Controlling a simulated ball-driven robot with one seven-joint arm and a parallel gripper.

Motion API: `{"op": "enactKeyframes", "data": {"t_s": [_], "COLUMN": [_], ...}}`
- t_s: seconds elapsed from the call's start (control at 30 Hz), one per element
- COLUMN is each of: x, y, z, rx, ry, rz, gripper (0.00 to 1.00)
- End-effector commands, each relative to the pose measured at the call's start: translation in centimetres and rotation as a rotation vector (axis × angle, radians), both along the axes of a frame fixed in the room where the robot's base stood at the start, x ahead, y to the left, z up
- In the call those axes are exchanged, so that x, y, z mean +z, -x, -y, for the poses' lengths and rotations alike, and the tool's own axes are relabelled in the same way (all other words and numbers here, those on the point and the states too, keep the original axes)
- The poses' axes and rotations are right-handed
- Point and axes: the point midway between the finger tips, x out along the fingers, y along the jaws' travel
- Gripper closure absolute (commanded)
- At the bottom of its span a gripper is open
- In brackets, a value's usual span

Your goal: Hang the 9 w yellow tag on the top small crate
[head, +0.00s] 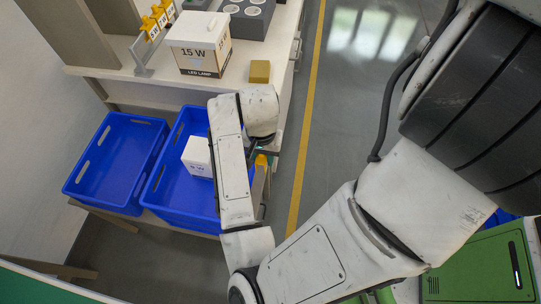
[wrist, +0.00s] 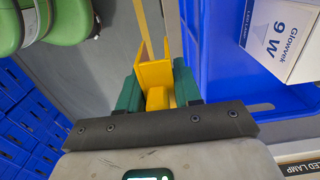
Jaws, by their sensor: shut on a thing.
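My gripper (wrist: 157,92) is shut on a yellow tag (wrist: 154,72), held between its green fingers in the wrist view. In the head view the gripper (head: 262,156) is partly hidden by my arm, and a bit of the yellow tag (head: 262,161) shows. It is at the right edge of the right blue crate (head: 172,213). A white box (head: 197,156) lies inside that crate; in the wrist view a white box (wrist: 285,32) reads "9 W". The tag's print is not readable. I cannot tell whether the tag touches the crate.
A second blue crate (head: 112,164) stands at left, empty. The bench (head: 130,84) behind holds a 15 W lamp box (head: 200,46), a yellow block (head: 260,71), a grey tray (head: 248,15) and a rack with yellow tags (head: 151,24). Open floor (head: 345,100) lies right of the bench.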

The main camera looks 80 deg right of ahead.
Motion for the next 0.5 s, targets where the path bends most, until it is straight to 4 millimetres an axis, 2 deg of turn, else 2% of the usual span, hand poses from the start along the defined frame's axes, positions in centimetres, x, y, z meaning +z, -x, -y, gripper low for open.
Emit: {"op": "enactKeyframes", "data": {"t_s": [0.5], "x": [0.0], "y": [-3.7], "z": [-0.1], "rx": [0.001], "ry": [0.000], "rz": [-0.002], "gripper": [0.95]}}
